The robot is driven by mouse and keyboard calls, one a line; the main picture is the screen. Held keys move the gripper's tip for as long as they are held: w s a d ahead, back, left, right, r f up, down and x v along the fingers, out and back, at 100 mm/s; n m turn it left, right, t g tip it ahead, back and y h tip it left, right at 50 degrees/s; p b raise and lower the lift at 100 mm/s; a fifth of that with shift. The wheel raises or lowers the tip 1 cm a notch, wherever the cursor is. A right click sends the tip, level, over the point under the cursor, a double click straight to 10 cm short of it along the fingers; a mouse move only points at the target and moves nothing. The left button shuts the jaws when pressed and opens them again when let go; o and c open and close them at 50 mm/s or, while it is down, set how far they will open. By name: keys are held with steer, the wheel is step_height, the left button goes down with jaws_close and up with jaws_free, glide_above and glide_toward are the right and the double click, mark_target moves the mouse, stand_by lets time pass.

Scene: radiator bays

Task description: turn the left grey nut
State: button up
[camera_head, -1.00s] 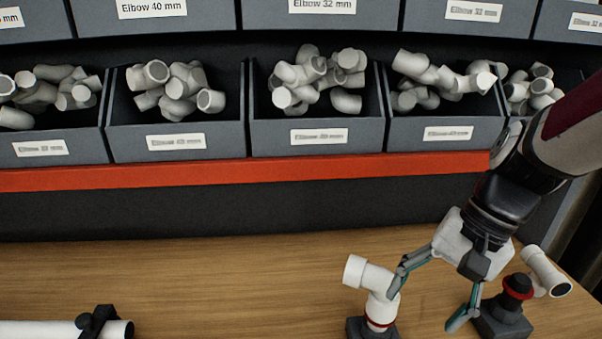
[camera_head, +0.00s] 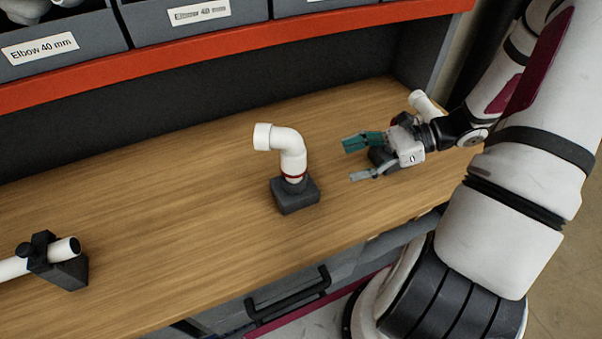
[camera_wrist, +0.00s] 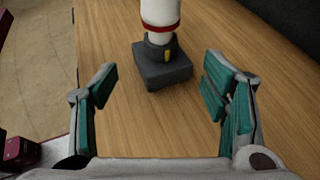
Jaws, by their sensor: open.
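I cannot make out a grey nut in either view. A white elbow pipe (camera_head: 285,143) stands upright in a dark grey block (camera_head: 296,197) on the bench, with a red ring low on the pipe. The wrist view shows the pipe's lower end (camera_wrist: 160,12) and the block (camera_wrist: 160,70), which has a small yellow mark. My gripper (camera_head: 352,160) is open and empty to the right of this elbow, fingers pointing at it and apart from it. In the wrist view its teal-padded fingers (camera_wrist: 158,82) are spread, with the block beyond them.
A white pipe (camera_head: 66,247) lies in a black clamp (camera_head: 42,256) at the left. Another white fitting (camera_head: 424,103) shows partly behind my gripper. Grey bins (camera_head: 180,22) stand above a red shelf edge (camera_head: 230,42). The wooden bench (camera_head: 170,200) is clear between clamp and elbow.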

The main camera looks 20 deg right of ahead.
steer(key=p+x, duration=0.1)
steer(key=x, duration=1.2)
steer(key=shift+w+a+f, duration=0.15)
steer(key=shift+w+a, duration=0.05)
steer(key=shift+a, duration=0.1)
steer(key=c, duration=1.2)
